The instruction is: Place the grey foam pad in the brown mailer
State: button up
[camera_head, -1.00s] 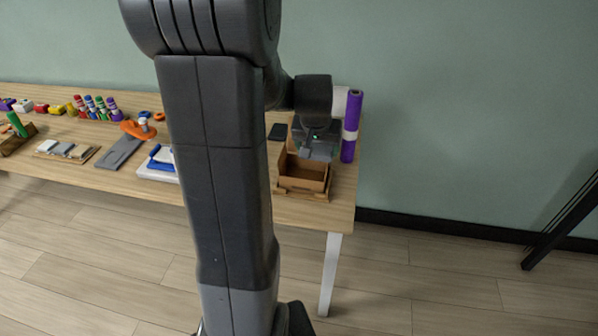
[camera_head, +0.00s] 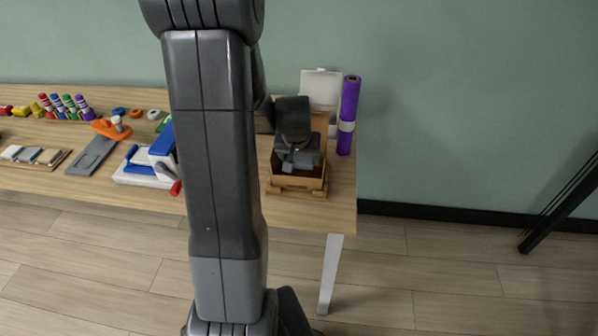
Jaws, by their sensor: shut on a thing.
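The brown mailer (camera_head: 297,184) is an open box with its lid raised at the back, near the right end of the table. My gripper (camera_head: 296,163) points down over the mailer's opening, its tips at about the height of the front wall. It is shut on a small grey piece, which looks like the grey foam pad (camera_head: 288,166). The pad is small and partly covered by the gripper, so I cannot tell whether it touches the mailer's floor. My wrist hides much of the mailer's inside.
A purple roll (camera_head: 348,115) stands right of the mailer, with a white panel (camera_head: 320,88) behind. A blue and white device (camera_head: 148,165), a grey and orange tool (camera_head: 92,154) and a wooden tray (camera_head: 58,160) with small blocks lie left. The table's right edge is close.

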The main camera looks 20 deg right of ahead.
aim_at(298, 163)
jog(key=shift+f, duration=2.6)
jog(key=shift+f+b, duration=0.1)
jog(key=shift+b, duration=0.2)
jog(key=shift+f, duration=0.15)
jog(key=o, duration=0.7)
jog(key=shift+c, duration=0.2)
jog(key=shift+r, duration=0.2)
jog(key=shift+s+a+r, duration=0.1)
jog(key=shift+r, duration=0.5)
jog(key=p+v, duration=0.1)
jog(key=v, duration=1)
jog(key=shift+s+f, duration=0.1)
